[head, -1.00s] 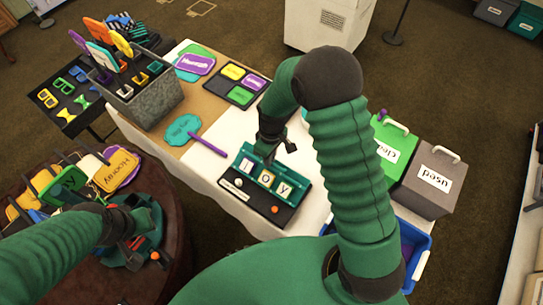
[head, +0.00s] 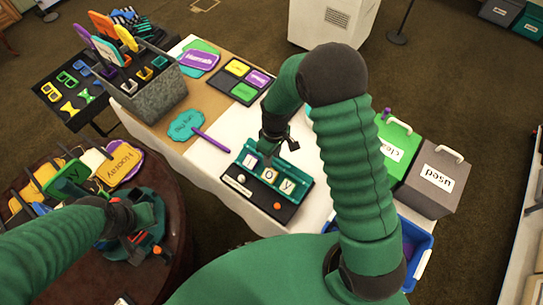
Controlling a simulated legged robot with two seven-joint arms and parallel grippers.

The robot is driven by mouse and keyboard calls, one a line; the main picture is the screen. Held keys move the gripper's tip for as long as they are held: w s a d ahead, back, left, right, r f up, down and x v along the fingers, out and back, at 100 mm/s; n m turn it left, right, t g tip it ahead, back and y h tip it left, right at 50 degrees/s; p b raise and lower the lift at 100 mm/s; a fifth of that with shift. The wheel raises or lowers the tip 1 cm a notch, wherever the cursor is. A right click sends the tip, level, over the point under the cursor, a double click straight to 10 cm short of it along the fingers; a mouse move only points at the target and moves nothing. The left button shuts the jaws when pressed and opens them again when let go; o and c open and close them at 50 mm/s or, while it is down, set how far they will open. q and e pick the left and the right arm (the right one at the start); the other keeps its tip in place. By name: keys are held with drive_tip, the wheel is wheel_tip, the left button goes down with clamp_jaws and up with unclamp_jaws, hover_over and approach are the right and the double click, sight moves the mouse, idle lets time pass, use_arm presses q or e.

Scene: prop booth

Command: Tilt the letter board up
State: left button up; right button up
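The letter board (head: 296,170) is a teal panel with light letter tiles, the last ones reading O and Y, on a black base (head: 257,203). The base has a white round piece at left and an orange knob (head: 277,206) at right. It sits near the front edge of the white table. My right gripper (head: 276,150) points down at the board's back edge; whether it touches the panel is unclear. Its fingertips are small and partly hidden, so their opening cannot be told. My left gripper (head: 142,243) is low over the round table at left, its fingers hard to make out.
A teal speech-bubble sign (head: 186,124) with a purple handle lies left of the board. A grey prop bin (head: 155,100) stands behind it. Green (head: 395,146) and grey "used" (head: 435,180) bins stand at right, with a blue crate (head: 417,240) in front. Signs crowd the round table (head: 165,205).

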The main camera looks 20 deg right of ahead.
wheel_tip(320, 180, up, 17)
drive_tip(key=d, duration=0.1)
drive_tip(key=shift+w+f, duration=0.15)
drive_tip(key=shift+w, duration=0.2)
drive_tip(key=shift+s, duration=0.1)
drive_tip(key=s+f+m+t, duration=0.3)
drive_tip(key=s+m, duration=0.3)
drive_tip(key=s, duration=0.5)
drive_tip(key=shift+a+f+h, duration=0.15)
drive_tip(key=shift+f+h, duration=0.15)
drive_tip(key=shift+f, duration=0.25)
drive_tip(key=shift+s, duration=0.2)
drive_tip(key=shift+w, duration=0.1)
